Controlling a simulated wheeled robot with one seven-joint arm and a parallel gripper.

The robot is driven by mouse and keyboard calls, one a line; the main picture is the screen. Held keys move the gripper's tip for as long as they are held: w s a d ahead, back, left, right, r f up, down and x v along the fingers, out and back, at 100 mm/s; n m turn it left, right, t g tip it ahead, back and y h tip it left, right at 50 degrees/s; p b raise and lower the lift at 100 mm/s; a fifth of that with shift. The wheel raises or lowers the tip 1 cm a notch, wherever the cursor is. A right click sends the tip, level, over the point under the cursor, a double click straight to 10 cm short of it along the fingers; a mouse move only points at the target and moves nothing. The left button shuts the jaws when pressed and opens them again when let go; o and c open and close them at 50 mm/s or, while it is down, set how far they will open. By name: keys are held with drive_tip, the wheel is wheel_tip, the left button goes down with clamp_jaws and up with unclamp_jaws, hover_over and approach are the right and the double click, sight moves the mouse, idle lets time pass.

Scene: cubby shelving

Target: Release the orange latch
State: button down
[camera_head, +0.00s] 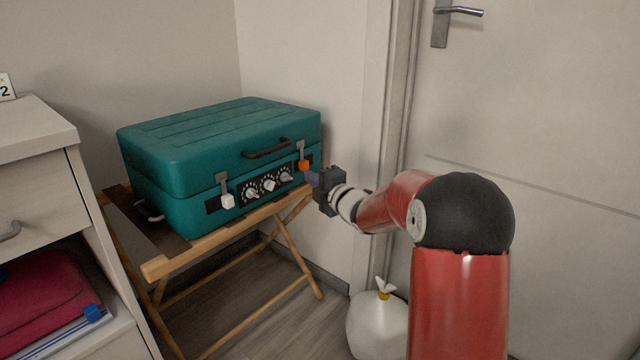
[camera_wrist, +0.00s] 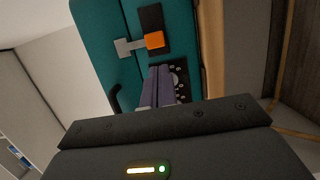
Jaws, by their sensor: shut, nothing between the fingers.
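The orange latch (camera_head: 304,165) is on the front of a teal suitcase (camera_head: 222,140), near its right end, below a grey metal hasp. It also shows in the wrist view (camera_wrist: 154,41), on a black plate, with the grey hasp arm lying beside it. My gripper (camera_head: 311,179) is at the suitcase's front right, just below and right of the latch. In the wrist view its fingers (camera_wrist: 158,86) are together and empty, pointing at the suitcase front a little short of the latch in the picture. I cannot tell whether they touch the suitcase.
A white latch (camera_head: 227,201) and a dial panel (camera_head: 265,187) are on the suitcase front, with a black handle (camera_head: 266,149) above. The suitcase rests on a wooden folding stand (camera_head: 160,268). A drawer unit (camera_head: 40,150) is left, a white bag (camera_head: 378,325) on the floor, a door right.

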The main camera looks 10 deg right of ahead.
sight(308, 166)
drive_tip(key=shift+x, duration=2.3)
drive_tip(key=w+d, duration=0.1)
drive_tip(key=d, duration=0.1)
drive_tip(key=shift+w+d, duration=0.25)
drive_tip(key=shift+w, duration=0.15)
